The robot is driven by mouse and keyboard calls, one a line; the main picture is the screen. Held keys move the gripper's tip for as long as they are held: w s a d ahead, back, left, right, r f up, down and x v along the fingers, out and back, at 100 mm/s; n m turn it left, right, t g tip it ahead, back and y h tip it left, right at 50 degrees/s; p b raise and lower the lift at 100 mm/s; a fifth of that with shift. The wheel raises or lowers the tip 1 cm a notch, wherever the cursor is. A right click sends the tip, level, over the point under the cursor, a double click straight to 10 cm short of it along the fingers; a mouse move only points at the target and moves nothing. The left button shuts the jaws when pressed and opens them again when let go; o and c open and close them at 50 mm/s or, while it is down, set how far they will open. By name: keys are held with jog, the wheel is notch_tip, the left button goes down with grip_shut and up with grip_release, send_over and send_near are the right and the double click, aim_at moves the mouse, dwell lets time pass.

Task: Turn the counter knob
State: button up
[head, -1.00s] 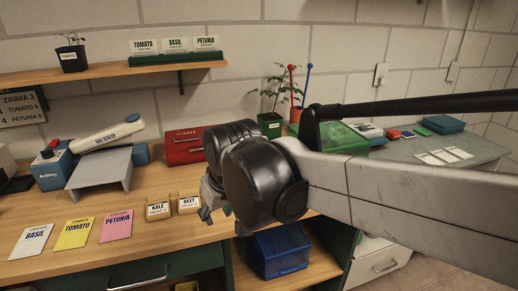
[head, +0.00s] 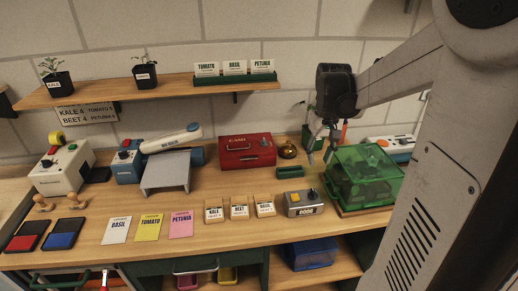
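The counter (head: 304,203) is a small grey box with an orange button on top and a number display on its front. It stands on the wooden bench, right of the small label blocks. Its knob is too small to make out clearly. My gripper (head: 319,157) hangs fingers down above the back of the bench, behind and above the counter and apart from it. Its fingers look spread, with nothing visible between them.
A green translucent box (head: 362,172) stands close right of the counter. Label blocks (head: 239,208) stand to its left. A red cash box (head: 246,150), a brass bell (head: 287,149) and a small green tray (head: 290,172) lie behind. Bench in front of the counter is narrow.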

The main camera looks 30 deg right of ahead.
aim_at(314, 191)
notch_tip(314, 191, down, 14)
jog(key=shift+d+r, duration=0.1)
jog(key=shift+d, duration=0.05)
dwell(0.6)
jog(key=shift+c, duration=0.2)
grip_shut()
